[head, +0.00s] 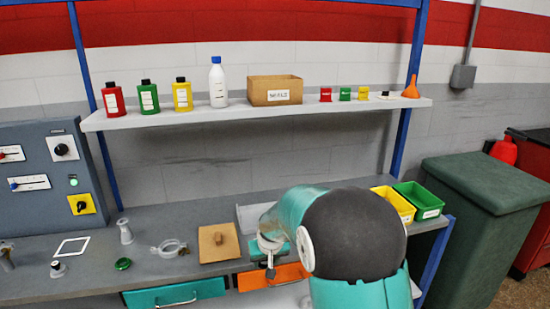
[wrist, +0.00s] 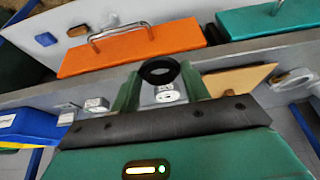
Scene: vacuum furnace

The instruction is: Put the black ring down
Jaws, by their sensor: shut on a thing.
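The black ring (wrist: 159,71) is in the wrist view, at the tips of my gripper (wrist: 162,88). The green fingers stand on either side of it and are shut on it. Behind and below the ring a small light-grey part with a round hole (wrist: 168,95) shows between the fingers; how far it is from the ring I cannot tell. In the head view my gripper (head: 269,262) is at the bench's front edge, above the orange drawer and partly hidden by my arm. The ring cannot be made out there.
The grey bench (head: 165,215) holds a wooden board (head: 213,254) with a handle, a clear coil (head: 171,247), a green disc (head: 122,264) and a white square frame (head: 71,247). Yellow (head: 393,203) and green (head: 419,200) bins stand right. A loaded shelf (head: 225,112) hangs above.

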